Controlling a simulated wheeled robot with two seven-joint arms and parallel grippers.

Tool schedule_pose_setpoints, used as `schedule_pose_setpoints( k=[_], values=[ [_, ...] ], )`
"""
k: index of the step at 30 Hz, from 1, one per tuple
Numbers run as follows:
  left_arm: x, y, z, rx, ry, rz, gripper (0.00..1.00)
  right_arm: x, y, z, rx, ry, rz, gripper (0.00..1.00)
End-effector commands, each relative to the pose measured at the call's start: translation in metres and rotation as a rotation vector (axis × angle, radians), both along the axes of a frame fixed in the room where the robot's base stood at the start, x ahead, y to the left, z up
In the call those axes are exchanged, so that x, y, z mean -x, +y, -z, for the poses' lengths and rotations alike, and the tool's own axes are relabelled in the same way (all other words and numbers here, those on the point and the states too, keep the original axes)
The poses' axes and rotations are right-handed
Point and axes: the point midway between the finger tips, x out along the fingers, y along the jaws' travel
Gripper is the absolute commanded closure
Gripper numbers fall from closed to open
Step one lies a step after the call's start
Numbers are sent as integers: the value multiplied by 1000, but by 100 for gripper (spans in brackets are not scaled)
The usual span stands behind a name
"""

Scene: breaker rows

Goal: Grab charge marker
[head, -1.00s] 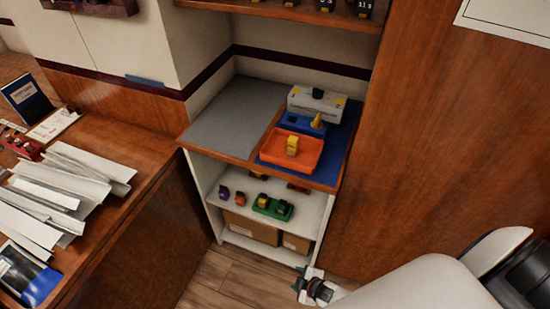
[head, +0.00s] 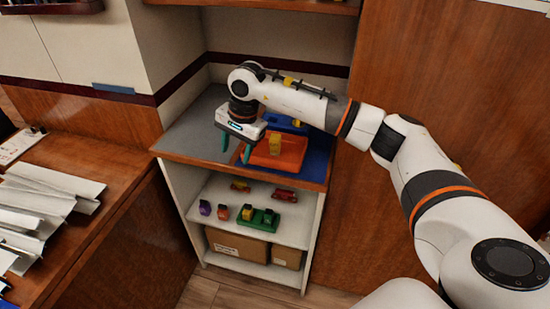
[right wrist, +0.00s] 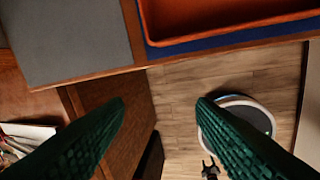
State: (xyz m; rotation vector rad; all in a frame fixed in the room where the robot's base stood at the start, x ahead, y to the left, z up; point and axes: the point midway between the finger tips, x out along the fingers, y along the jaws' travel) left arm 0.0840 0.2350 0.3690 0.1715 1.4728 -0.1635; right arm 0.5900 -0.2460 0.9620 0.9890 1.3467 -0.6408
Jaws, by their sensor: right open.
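A yellow marker-like piece (head: 275,144) stands in the orange tray (head: 290,161) on the counter; I cannot tell whether it is the charge marker. My right gripper (head: 236,148) hangs fingers-down near the counter's front edge, left of the tray. Its green fingers are apart, with nothing between them in the right wrist view (right wrist: 160,108). That view shows the tray's rim (right wrist: 225,38) beyond the fingertips and floor between them. My forearm hides much of the counter's back. My left gripper is out of view.
A grey mat (head: 190,133) covers the counter's left, a blue mat (head: 318,163) its right. The shelf below (head: 290,232) holds small coloured pieces and a green tray (head: 262,222). A wooden desk (head: 95,225) with papers stands at left. A wood panel (head: 390,80) rises at right.

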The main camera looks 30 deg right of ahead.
Motion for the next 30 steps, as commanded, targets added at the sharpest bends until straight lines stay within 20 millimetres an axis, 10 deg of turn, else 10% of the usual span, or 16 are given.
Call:
schedule_pose_setpoints(
  k=[3,9,30],
  values=[
    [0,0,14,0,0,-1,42,1,-53,-36,299,-79,-101,49],
    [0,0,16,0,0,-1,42,7,-91,-65,511,-101,-146,49],
    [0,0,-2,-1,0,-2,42,-14,-121,14,517,-97,-146,49]
  ],
)
